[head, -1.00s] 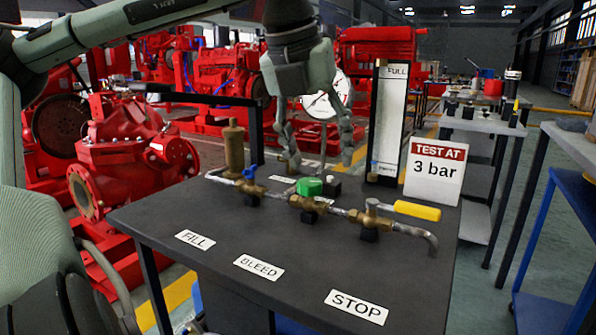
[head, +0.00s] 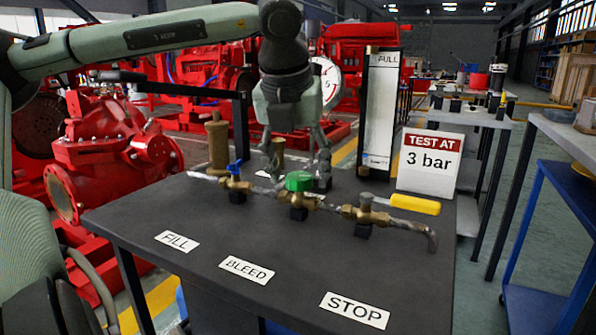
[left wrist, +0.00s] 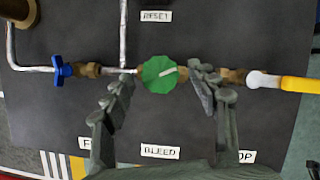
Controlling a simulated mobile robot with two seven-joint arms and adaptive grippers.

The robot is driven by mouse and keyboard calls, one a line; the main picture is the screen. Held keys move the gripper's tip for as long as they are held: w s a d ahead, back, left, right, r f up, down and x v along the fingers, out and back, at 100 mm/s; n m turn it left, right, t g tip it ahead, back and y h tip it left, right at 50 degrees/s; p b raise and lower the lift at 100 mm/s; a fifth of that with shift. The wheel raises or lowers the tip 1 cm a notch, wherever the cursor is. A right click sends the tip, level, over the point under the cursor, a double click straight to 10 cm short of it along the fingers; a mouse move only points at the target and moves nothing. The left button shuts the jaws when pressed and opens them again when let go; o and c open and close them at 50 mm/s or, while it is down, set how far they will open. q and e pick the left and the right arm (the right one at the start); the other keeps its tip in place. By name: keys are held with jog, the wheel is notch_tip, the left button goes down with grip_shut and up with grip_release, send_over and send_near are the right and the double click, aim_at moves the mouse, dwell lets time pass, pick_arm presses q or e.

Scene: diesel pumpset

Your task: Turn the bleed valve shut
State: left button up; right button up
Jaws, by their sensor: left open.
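The bleed valve has a round green knob (head: 299,181) on a brass body, in the middle of the pipe line behind the BLEED label (head: 247,269). The knob also shows in the left wrist view (left wrist: 159,74), with a pale bar across its face. My left gripper (head: 299,172) points down with its fingers open, one on either side of the knob. In the left wrist view my left gripper (left wrist: 160,82) has both fingertips beside the knob, with no clear grip on it. Whether either finger touches it I cannot tell. My right gripper is not in view.
A blue-handled valve (head: 236,168) stands left of the knob, and a yellow-handled valve (head: 414,204) stands right. A brass cylinder (head: 217,143), a tall FULL gauge (head: 381,105) and a TEST AT 3 bar sign (head: 430,163) stand nearby. The bench front is clear apart from labels.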

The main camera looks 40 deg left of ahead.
pick_arm(q)
jog(key=c, duration=1.2)
jog(key=shift+o, duration=0.2)
